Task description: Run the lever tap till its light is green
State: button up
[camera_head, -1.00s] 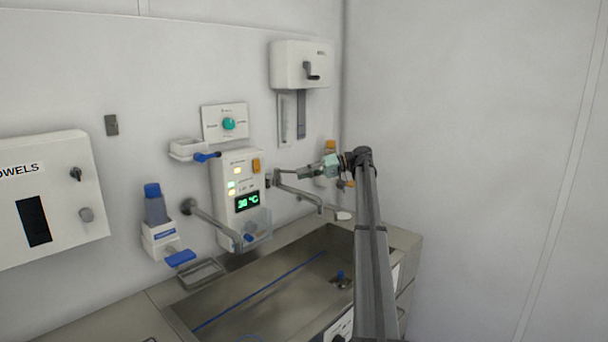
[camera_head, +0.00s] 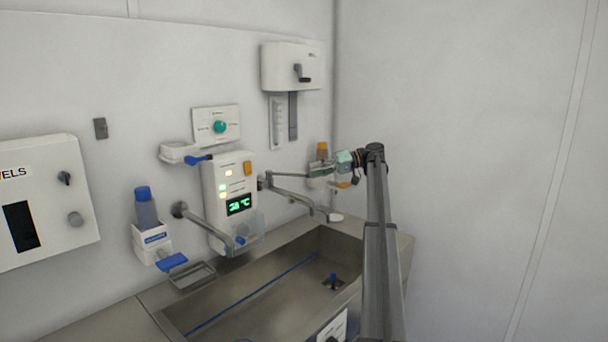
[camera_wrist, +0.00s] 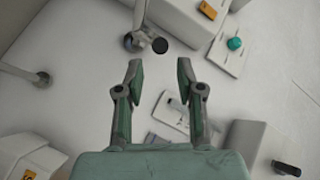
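The lever tap (camera_head: 296,197) sticks out from the wall at the right of the control panel, its spout over the sink. A thin lever (camera_head: 290,175) runs above the spout toward my gripper (camera_head: 322,171). In the wrist view a tap part with a dark round end (camera_wrist: 160,46) lies just beyond the fingertips. My gripper is open there (camera_wrist: 160,68), with nothing between the fingers. The control panel (camera_head: 223,215) has small lights (camera_head: 223,188), pale yellow to greenish; I cannot tell which belongs to this tap. Its display (camera_head: 239,204) reads about 38 °C in green.
A second tap (camera_head: 205,222) and a blue-capped soap bottle (camera_head: 146,210) are left. An orange-capped bottle (camera_head: 322,150) stands behind my gripper. A crank dispenser (camera_head: 290,66) hangs above. The sink (camera_head: 260,292) holds a blue line and drain plug; no water stream is clear.

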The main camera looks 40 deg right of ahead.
jog(key=v, duration=0.4)
jog(key=shift+d, duration=0.1)
dwell(0.3)
